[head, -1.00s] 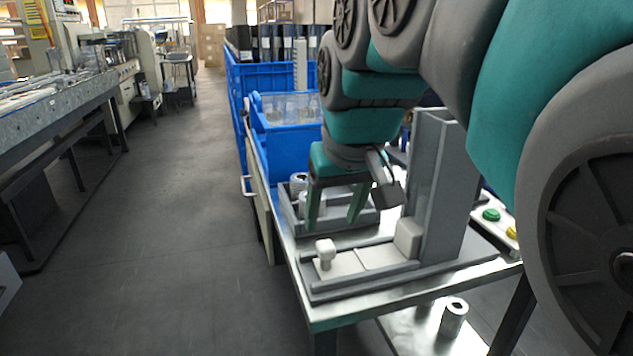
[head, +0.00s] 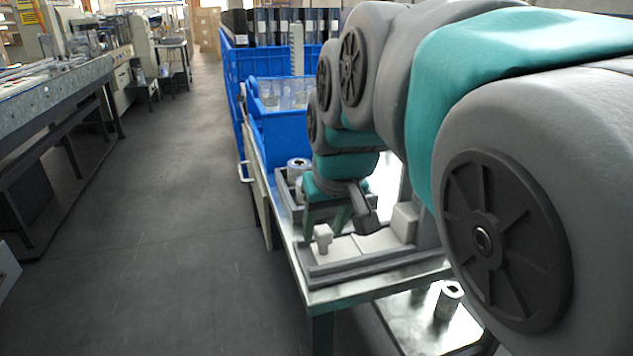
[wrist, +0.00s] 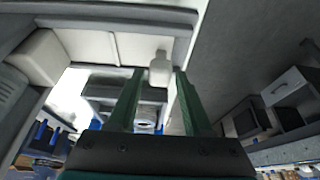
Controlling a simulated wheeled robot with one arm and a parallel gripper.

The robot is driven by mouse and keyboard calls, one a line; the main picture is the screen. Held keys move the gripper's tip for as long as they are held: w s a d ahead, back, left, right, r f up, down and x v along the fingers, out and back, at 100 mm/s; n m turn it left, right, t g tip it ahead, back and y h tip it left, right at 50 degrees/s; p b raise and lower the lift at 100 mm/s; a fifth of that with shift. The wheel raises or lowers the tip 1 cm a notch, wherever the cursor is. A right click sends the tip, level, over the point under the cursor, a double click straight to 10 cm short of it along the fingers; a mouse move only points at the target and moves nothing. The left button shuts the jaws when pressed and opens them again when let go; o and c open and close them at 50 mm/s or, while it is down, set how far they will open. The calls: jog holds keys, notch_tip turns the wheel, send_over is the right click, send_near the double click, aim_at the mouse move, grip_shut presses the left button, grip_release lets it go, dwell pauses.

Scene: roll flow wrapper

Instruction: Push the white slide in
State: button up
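The white slide (head: 343,247) lies flat in a grey railed track on the metal table. Its upright white knob (head: 323,237) stands near the left end, and the knob also shows in the wrist view (wrist: 160,70). A white block (head: 405,222) sits at the track's right end, by the grey column. My gripper (head: 322,224) is open with green fingers and is low just behind the knob in the head view. In the wrist view the knob appears between the two fingertips, with gaps visible. I cannot tell how far it lies between them.
A grey tray (head: 288,203) with white cylinders (head: 298,168) is behind the track. Another cylinder (head: 449,300) is on the lower shelf. Blue crates (head: 280,135) stand behind the table. My arm hides the column and table's right side. The floor to the left is clear.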

grip_shut()
dwell(1.1)
